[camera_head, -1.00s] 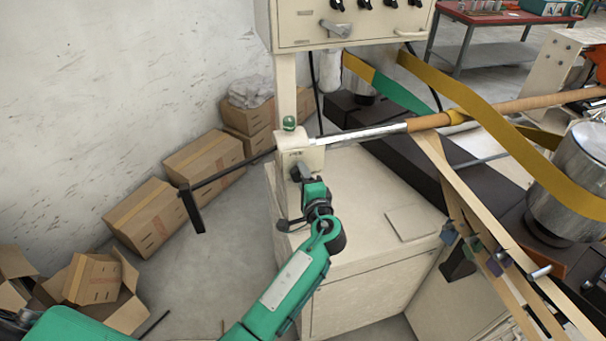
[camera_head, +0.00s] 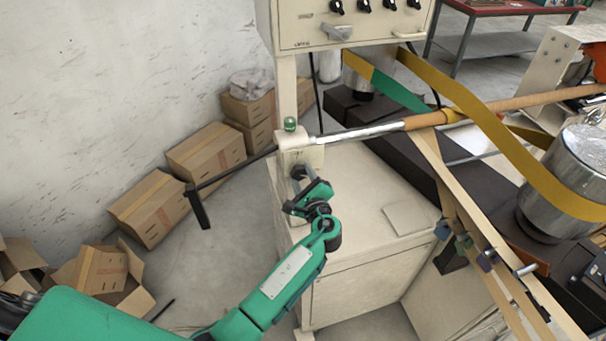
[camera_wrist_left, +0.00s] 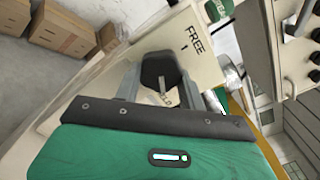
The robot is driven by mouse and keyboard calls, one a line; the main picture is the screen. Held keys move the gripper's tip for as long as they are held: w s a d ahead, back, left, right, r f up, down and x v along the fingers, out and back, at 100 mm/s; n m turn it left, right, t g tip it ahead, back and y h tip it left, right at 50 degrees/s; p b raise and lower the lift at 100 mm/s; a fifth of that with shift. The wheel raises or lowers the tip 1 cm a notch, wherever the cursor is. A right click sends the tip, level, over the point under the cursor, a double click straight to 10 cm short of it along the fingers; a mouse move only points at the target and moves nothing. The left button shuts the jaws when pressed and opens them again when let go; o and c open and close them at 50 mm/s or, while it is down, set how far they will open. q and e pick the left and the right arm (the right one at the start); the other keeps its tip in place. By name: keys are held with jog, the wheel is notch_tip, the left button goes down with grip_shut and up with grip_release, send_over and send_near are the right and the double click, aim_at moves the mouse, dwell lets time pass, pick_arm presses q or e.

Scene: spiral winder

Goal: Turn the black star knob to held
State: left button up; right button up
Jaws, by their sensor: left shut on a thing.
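The black star knob (camera_wrist_left: 160,72) sits on the cream bearing block (camera_head: 297,150) at the end of the winder's shaft. In the left wrist view, it is between the two grey fingers of my left gripper (camera_wrist_left: 158,78), which is shut on it. The word FREE (camera_wrist_left: 194,42) with a short mark shows on the block beside the knob. Part of a second label (camera_wrist_left: 167,101) shows below the knob, mostly covered. In the head view, my left gripper (camera_head: 299,181) reaches the knob (camera_head: 298,171) from the front, and its wrist hides part of the block.
A thin dark crank handle (camera_head: 200,208) sticks out left of the block. A green button (camera_head: 290,124) is on top. The control box (camera_head: 350,25) is above, and the cream cabinet (camera_head: 365,225) is below. Cardboard boxes (camera_head: 150,208) stand at left.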

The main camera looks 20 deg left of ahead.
dwell(0.4)
pick_arm(q)
jog(key=o, duration=1)
jog(key=shift+w, duration=0.1)
jog(key=shift+c, duration=0.2)
jog(key=b+v, duration=0.4)
jog(key=v, duration=1)
jog(key=shift+b, duration=0.4)
jog(key=shift+f, duration=0.1)
